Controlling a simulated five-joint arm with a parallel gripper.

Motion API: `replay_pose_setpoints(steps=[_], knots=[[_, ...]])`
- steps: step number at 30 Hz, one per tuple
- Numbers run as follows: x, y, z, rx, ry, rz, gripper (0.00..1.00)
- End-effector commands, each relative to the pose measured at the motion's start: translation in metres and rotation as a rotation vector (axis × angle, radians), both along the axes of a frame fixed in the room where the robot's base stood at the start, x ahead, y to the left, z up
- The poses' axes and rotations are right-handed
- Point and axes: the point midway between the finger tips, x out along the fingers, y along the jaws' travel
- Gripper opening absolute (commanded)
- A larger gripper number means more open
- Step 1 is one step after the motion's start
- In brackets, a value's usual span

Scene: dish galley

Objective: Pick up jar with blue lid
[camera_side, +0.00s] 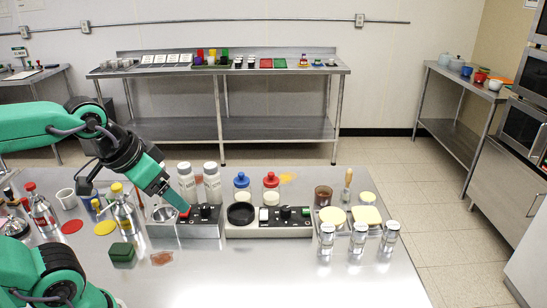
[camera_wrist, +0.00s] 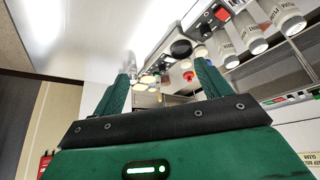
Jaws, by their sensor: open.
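The jar with the blue lid (camera_side: 242,181) stands on the steel counter in the side view, behind a unit with a black round dish. A similar jar with a red lid (camera_side: 271,181) stands just to its right. My gripper (camera_side: 182,207) is left of the jar and nearer the camera, low over a black-panelled unit and apart from the jar. In the wrist view my gripper (camera_wrist: 163,70) is open, with nothing held between its green fingers. A red lid (camera_wrist: 188,75) shows near the right finger. I cannot make out the blue lid there.
Two white bottles (camera_side: 200,180) stand between my gripper and the blue-lidded jar. The unit with the black dish (camera_side: 240,213) is in front. Red-topped and yellow-topped bottles crowd the left. The counter's front middle (camera_side: 260,280) is clear.

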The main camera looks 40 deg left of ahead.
Motion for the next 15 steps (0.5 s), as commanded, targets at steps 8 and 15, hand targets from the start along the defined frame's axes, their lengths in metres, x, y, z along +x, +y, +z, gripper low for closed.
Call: replay_pose_setpoints(steps=[8, 15], knots=[[0.002, 0.001, 0.001, 0.001, 0.003, 0.000, 0.76], [0.020, 0.005, 0.008, 0.007, 0.036, 0.004, 0.76]])
